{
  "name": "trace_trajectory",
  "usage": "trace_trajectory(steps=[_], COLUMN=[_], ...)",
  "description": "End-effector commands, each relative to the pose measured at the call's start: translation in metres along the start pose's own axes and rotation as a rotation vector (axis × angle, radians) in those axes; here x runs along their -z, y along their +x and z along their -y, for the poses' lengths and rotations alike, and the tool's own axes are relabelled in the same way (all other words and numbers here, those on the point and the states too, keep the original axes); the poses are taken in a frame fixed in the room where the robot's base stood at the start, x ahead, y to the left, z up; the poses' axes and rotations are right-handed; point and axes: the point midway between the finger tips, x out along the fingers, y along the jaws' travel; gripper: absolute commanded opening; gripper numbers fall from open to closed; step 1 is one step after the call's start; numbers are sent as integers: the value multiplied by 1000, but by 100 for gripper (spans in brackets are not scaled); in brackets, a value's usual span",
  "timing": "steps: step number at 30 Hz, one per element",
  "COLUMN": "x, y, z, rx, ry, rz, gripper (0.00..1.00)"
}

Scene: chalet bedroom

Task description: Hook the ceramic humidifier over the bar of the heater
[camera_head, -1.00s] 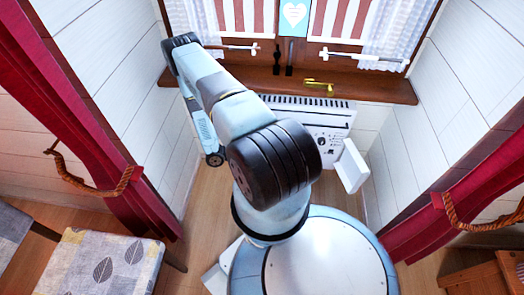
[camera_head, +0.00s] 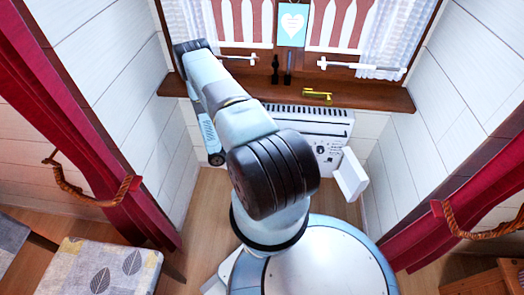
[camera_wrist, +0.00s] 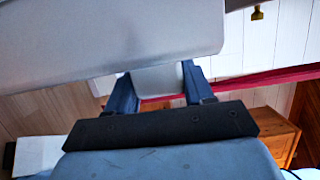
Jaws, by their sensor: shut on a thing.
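The white heater (camera_head: 330,125) stands under the window sill in the head view, with a slotted top and knobs on its front. My arm covers its left part, and I cannot make out its bar. In the wrist view, my gripper (camera_wrist: 158,88) is shut on a white piece between its two blue fingers. That piece seems to be part of the large smooth pale body filling the upper left, likely the ceramic humidifier (camera_wrist: 90,35); its full shape and hook are out of frame. My gripper and the humidifier are hidden in the head view.
A white panel or box (camera_head: 350,176) juts out at the heater's right front. The wooden sill (camera_head: 375,97) above carries a yellow object (camera_head: 317,94). Red curtains (camera_head: 95,150) and white plank walls bound the alcove. A patterned cushioned seat (camera_head: 100,265) is at lower left.

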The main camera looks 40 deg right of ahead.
Motion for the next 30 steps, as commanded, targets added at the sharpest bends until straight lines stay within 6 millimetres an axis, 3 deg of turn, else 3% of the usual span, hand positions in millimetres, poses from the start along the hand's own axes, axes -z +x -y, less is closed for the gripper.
trace_trajectory(steps=[18, 30], x=[-6, -6], y=[2, 2], z=[-21, -24], rx=[2, 2], ry=[1, 1], rz=[0, 0], gripper=[0, 0])
